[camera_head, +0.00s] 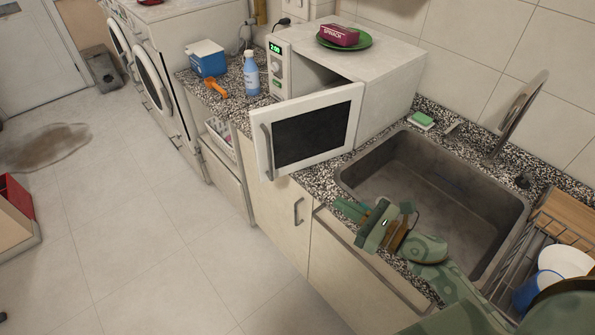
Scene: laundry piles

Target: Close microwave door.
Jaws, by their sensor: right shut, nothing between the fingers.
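The white microwave (383,73) stands on the speckled counter against the wall. Its door (310,130) with a dark window is open and swung out over the counter's front edge. The door handle (268,152) is on the door's left side. My green right gripper (358,212) is shut and empty. It is in front of the sink's near edge, below and right of the door, apart from it. My left gripper is not in view.
A green plate (344,41) with a red spinach box (338,35) sits on the microwave. The sink (440,185) and dish rack (537,232) are right. The floor (130,230) is mostly clear.

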